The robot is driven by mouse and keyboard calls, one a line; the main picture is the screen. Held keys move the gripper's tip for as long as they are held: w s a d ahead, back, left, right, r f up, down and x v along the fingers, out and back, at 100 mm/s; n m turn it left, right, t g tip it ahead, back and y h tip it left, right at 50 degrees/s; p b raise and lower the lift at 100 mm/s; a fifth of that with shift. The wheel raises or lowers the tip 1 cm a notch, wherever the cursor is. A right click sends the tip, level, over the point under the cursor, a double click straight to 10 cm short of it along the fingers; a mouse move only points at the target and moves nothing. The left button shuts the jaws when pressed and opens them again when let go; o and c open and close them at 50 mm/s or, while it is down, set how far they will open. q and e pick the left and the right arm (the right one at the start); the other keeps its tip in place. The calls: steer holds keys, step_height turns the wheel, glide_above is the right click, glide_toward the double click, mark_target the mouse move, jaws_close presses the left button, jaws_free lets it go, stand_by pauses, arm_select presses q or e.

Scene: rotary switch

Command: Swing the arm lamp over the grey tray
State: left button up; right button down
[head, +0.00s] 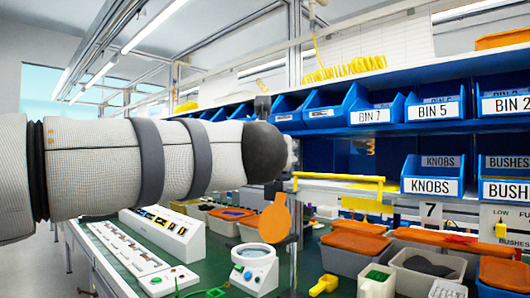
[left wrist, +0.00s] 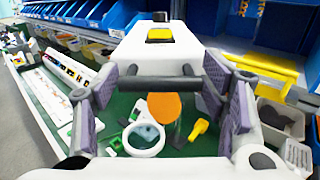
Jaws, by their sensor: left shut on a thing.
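My left gripper (left wrist: 163,98) has its purple-padded fingers on either side of a dark horizontal bar (left wrist: 150,84). The bar lies in front of a white housing with a yellow patch (left wrist: 160,50), which looks like the lamp head. In the head view my left arm reaches across from the left, and its wrist hides the fingers and most of what they hold. A yellow bar (head: 340,183), perhaps part of the lamp arm, runs right from there and also shows in the left wrist view (left wrist: 262,62). Several grey trays stand at the right, one with dark contents (head: 428,266); I cannot tell which is meant.
An orange paddle shape (head: 276,220) hangs below my wrist, above a white round-topped device (head: 252,270). Orange-lidded bins (head: 358,240) and a yellow piece (head: 323,286) crowd the green bench. Blue bins (head: 431,178) line the shelves at the right.

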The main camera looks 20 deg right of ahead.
arm_select(q)
steer(key=shift+s+d+r, duration=0.1)
steer(key=shift+d+r, duration=0.05)
steer(key=shift+d, duration=0.15)
arm_select(e)
steer(key=shift+d, duration=0.35)
arm_select(q)
steer(key=shift+s+d, duration=0.1)
steer(key=shift+d, duration=0.05)
arm_select(e)
steer(key=shift+r, duration=0.1)
arm_select(q)
steer(key=o, duration=1.5)
steer(key=shift+o, duration=1.2)
steer(key=shift+d, duration=0.25)
steer(key=shift+a, duration=0.1)
arm_select(e)
steer(key=shift+s+d, duration=0.1)
steer(key=shift+d, duration=0.1)
arm_select(q)
steer(key=shift+s+a, duration=0.1)
steer(key=shift+a, duration=0.05)
steer(key=v, duration=1.1)
steer(key=shift+s, duration=0.45)
